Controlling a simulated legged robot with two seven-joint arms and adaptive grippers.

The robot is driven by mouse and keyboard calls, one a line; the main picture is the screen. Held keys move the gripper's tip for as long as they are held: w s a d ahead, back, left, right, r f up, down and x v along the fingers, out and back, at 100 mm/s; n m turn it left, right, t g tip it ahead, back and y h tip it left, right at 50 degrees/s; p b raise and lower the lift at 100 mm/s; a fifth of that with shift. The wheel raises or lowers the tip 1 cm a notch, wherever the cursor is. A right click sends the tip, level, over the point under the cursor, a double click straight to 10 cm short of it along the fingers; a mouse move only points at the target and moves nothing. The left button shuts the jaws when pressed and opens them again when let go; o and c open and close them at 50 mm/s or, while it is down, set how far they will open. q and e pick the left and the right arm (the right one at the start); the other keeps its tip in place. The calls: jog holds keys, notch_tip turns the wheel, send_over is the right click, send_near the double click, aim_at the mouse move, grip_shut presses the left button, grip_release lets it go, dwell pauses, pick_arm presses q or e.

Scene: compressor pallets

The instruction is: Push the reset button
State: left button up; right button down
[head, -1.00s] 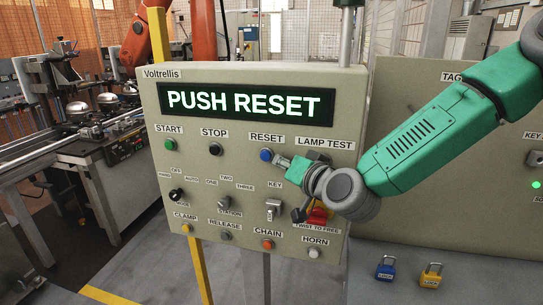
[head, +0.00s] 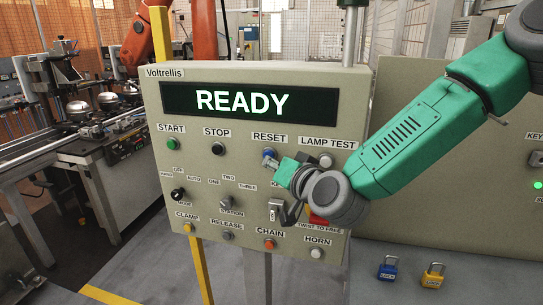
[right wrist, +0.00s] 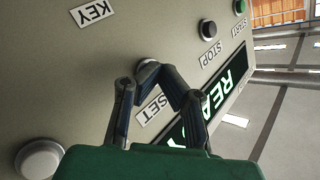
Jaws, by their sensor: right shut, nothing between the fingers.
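The blue reset button (head: 268,153) sits under its RESET label on the upright panel (head: 160,104). The panel's display (head: 245,102) reads READY in lit letters. My right gripper (head: 272,163) is shut and empty, with its fingertips at the reset button's lower edge. In the right wrist view, the closed fingertips (right wrist: 152,72) lie over the button and hide most of it; its ring (right wrist: 146,66) shows behind them. I cannot tell whether they touch it. My left gripper is not in view.
The lamp test button (head: 326,160) is close to the right of my gripper. The key switch (head: 274,211) and a red twist-to-free knob (head: 318,220) are partly behind my wrist. Blue (head: 387,268) and yellow (head: 433,275) padlocks stand at lower right.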

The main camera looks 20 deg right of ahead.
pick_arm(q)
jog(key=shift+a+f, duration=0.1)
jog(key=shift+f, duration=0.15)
pick_arm(e)
jog(key=s+a, duration=0.3)
jog(key=s, duration=0.2)
jog(key=shift+a, duration=0.4)
dwell(0.5)
jog(key=shift+s+a, duration=0.1)
jog(key=shift+a, duration=0.05)
